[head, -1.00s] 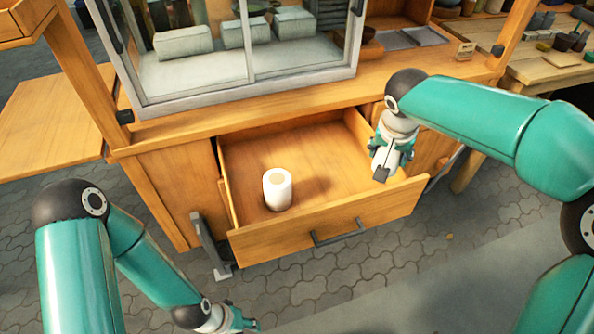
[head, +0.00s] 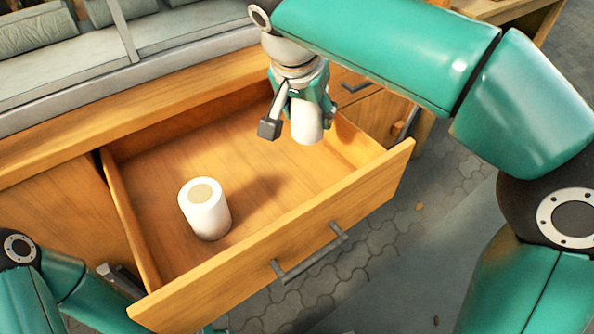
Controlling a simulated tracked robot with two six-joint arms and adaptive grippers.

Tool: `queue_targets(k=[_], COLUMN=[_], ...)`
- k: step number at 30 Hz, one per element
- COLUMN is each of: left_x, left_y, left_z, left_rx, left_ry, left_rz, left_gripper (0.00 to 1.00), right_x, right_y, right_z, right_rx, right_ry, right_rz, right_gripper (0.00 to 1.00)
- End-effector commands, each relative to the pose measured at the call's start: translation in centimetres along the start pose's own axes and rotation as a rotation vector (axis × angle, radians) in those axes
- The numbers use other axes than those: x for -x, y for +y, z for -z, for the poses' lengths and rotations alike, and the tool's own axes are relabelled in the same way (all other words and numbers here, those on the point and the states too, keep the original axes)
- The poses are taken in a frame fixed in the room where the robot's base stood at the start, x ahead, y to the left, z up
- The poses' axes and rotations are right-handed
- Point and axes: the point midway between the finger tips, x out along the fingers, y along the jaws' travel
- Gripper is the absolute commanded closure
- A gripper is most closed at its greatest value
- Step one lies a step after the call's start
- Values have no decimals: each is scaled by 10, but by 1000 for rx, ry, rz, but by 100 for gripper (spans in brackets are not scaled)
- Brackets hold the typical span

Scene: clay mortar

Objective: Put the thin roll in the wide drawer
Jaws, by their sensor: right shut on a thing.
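The wide drawer (head: 375,195) is pulled open, wooden, with a grey bar handle on its front. A short, thick white roll (head: 207,213) with a tan top stands upright inside it, left of the middle. My right gripper (head: 301,112) is over the drawer's back right part, shut on a white roll (head: 308,124), which I take to be the thin roll. Only the lower part of that roll shows below the fingers; the rest is hidden. The held roll appears to hang above the drawer floor.
The drawer floor (head: 270,180) is bare right of the standing roll. The wooden counter edge (head: 130,115) runs behind the drawer. Closed smaller drawers (head: 365,95) are to the right. Grey paving (head: 395,270) lies in front.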

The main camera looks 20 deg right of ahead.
Motion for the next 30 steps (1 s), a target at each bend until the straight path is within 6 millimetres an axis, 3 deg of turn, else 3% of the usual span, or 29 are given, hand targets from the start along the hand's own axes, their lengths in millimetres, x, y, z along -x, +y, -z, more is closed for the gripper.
queue_targets(k=[1,3,9,17,24,30], left_x=[-13,-21,-37,-42,-57,-57], left_y=[-5,-8,-13,-15,-21,-20], left_z=[0,0,0,0,1,0], left_rx=[0,0,0,0,0,0], left_ry=[0,0,0,0,0,0], left_rz=[0,0,0,0,0,0], left_gripper=[60,60,60,60,60,60], right_x=[-21,-38,-74,-89,-120,-123], right_y=[-1,-2,-3,-4,-4,-4], right_z=[-9,-16,-32,-38,-51,-52], right_rx=[3,6,9,8,9,9], right_ry=[-1,-1,0,1,0,0], right_rz=[-1,0,2,4,3,5], right_gripper=[71,71,71,71,71,71])
